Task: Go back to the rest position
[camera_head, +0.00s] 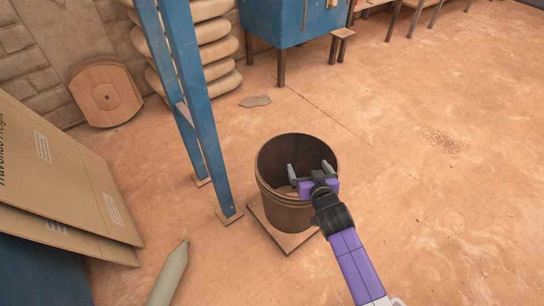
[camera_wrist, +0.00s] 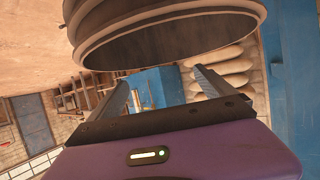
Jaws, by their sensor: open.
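My gripper (camera_head: 308,170) is purple and dark grey, with its two fingers spread apart and nothing between them. In the head view it is over the mouth of a brown round bucket (camera_head: 285,213), in front of its opening. My purple arm reaches up to it from the bottom right. The wrist view shows both fingers of my gripper (camera_wrist: 160,88) apart, with the bucket's rim (camera_wrist: 170,38) close by across the top of the picture. I cannot tell whether the fingertips are inside the bucket or above it. The part of the bucket behind my gripper is hidden.
The bucket stands on a square board (camera_head: 288,240). A blue post frame (camera_head: 190,100) stands close to its left. Cardboard sheets (camera_head: 60,185) lean at the left, and a pale bottle-like object (camera_head: 168,275) lies at the front. The floor to the right is clear.

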